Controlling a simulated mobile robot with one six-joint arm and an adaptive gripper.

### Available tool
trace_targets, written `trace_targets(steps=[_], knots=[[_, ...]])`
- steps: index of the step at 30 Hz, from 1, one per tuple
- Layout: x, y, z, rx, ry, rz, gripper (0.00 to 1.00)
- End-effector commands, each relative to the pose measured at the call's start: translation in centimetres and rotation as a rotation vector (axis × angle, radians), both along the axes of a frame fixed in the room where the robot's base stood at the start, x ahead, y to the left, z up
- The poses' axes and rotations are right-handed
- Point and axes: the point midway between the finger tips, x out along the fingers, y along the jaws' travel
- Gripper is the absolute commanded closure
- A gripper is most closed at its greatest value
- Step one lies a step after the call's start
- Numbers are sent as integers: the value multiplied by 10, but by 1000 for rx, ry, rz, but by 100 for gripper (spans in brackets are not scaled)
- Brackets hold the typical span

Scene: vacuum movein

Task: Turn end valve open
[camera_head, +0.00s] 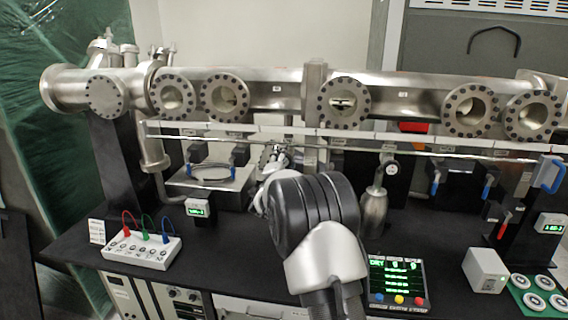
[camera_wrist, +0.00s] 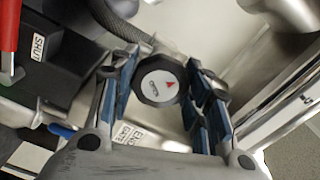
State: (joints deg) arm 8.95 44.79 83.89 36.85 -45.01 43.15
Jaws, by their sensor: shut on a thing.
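The lettering on the knob face is too small to read surely. In the head view my gripper (camera_head: 275,155) is below the long steel chamber, mostly hidden behind my own arm. The knob cannot be made out there.
The flanged steel chamber (camera_head: 285,85) runs across above the bench. A white box with coloured cables (camera_head: 140,250) stands at left, and a steel bottle (camera_head: 374,205) right of my arm. A display panel (camera_head: 397,283) and green tray (camera_head: 535,293) lie at front right. A SHUT label (camera_wrist: 38,47) shows left of the knob.

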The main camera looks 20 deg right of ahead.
Motion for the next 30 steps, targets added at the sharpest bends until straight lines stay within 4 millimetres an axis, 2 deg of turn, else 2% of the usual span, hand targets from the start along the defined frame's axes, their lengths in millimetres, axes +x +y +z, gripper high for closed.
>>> trace_targets(steps=[30], knots=[[0,0,3,-801,540,-1,80]])
